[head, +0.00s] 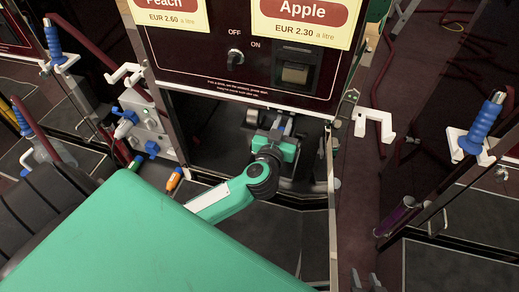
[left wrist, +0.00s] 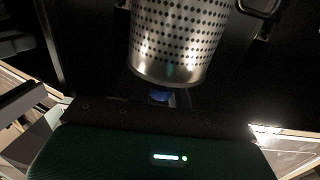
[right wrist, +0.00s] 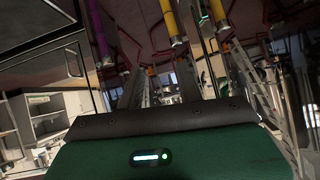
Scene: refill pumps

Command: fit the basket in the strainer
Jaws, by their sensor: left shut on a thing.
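The basket (left wrist: 178,42) is a shiny metal cylinder full of small holes, large at the top of the left wrist view. My left gripper (head: 284,124) reaches into the dark opening under the Apple pump's panel. It is shut on the basket; a small blue part (left wrist: 160,96) shows at the fingers, just below the basket's rounded edge. The fingers are mostly hidden in shadow. The strainer cannot be told clearly in the dark cabinet. My right gripper (head: 366,283) is at the bottom edge of the head view, empty, with its fingers apart.
The cabinet's metal side posts (head: 333,195) stand close on both sides of the left arm. A grey valve block (head: 147,125) with blue knobs is at the left. White hooks (head: 374,124) and a blue-handled nozzle (head: 481,128) are at the right.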

